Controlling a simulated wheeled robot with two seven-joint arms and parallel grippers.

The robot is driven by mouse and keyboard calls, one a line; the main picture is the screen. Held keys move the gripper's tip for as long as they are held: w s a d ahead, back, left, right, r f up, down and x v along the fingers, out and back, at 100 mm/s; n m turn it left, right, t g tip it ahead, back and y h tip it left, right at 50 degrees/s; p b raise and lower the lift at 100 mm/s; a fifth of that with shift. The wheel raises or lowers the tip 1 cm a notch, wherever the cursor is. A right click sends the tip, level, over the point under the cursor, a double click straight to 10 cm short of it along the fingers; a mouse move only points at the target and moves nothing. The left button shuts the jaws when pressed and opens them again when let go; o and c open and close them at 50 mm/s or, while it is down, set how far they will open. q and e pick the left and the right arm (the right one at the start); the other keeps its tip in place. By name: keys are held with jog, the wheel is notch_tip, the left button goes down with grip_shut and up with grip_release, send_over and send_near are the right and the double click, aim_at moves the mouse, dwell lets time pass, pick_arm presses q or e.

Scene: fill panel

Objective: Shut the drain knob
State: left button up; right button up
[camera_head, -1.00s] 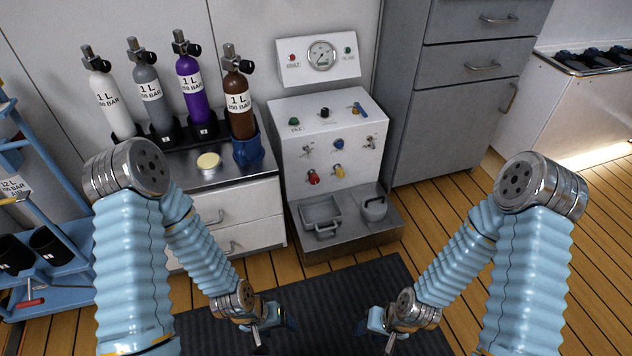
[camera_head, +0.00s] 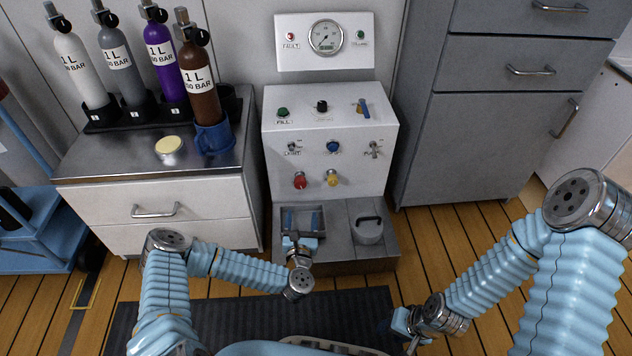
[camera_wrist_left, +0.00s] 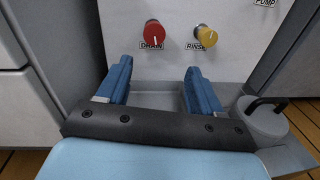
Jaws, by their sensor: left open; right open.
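The red drain knob (camera_head: 300,180) is on the lower left of the white panel's front face, with the yellow rinse knob (camera_head: 332,178) to its right. In the left wrist view the red knob (camera_wrist_left: 155,33) shows above the label DRAIN, and the yellow knob (camera_wrist_left: 206,35) above RINSE. My left gripper (camera_head: 302,222) is open and empty, in front of and below the red knob, apart from it. In the left wrist view its two blue fingers (camera_wrist_left: 159,82) are spread, with the knob beyond them.
The panel (camera_head: 328,140) carries more knobs and switches, with a gauge (camera_head: 325,37) above. A grey lidded pot (camera_head: 367,226) stands on the base, right of my left gripper. A counter with bottles and a blue mug (camera_head: 214,137) is at left, grey cabinets (camera_head: 486,140) at right.

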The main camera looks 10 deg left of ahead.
aim_at(300, 186)
pick_arm(q)
jog(key=shift+n+y, duration=0.5)
jog(key=shift+n, duration=0.1)
jog(key=b+x, duration=0.1)
jog(key=x, duration=1.3)
jog(key=shift+w+a, duration=0.1)
jog(key=shift+a, duration=0.15)
jog(key=c, duration=1)
